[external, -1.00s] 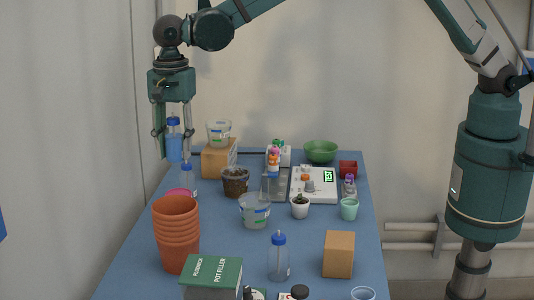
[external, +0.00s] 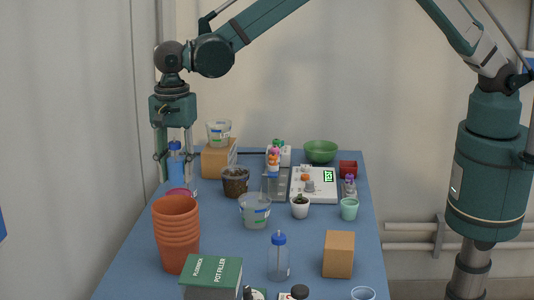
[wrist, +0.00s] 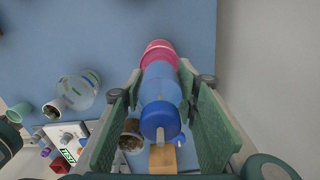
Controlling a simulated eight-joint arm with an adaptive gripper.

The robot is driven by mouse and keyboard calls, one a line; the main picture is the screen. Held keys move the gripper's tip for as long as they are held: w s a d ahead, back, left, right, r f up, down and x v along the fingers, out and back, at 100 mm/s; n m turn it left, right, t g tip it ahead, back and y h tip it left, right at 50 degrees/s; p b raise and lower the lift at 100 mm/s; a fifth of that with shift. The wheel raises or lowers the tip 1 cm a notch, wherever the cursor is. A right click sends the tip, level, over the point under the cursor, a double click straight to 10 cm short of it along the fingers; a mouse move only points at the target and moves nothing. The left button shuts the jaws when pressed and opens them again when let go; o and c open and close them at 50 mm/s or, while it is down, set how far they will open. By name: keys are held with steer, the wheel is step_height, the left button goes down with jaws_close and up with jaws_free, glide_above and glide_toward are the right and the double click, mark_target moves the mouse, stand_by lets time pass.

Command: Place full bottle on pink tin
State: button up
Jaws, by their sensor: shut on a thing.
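My gripper (external: 174,160) is shut on the full bottle (external: 175,168), which has blue liquid and a blue cap, and holds it upright at the table's left side. In the wrist view the full bottle (wrist: 160,84) lies between the two fingers of my gripper (wrist: 162,95), its cap towards the camera. The pink tin (external: 181,192) is right below the bottle; it also shows in the wrist view (wrist: 158,49), just beyond the bottle's base. I cannot tell whether base and tin touch.
A stack of terracotta pots (external: 176,232) stands in front of the tin. A pot of dark bark (external: 235,182) and a cardboard box (external: 217,160) with a clear tub are to the right and behind. A clear bottle (external: 279,260) with a blue cap stands at the front.

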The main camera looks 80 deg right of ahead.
mark_target(177, 142)
steer(key=shift+f, duration=1.5)
steer(key=shift+f, duration=0.15)
steer(key=o, duration=0.9)
steer(key=shift+o, duration=0.2)
steer(key=shift+r, duration=0.25)
step_height(177, 142, up, 12)
steer(key=shift+f, duration=0.15)
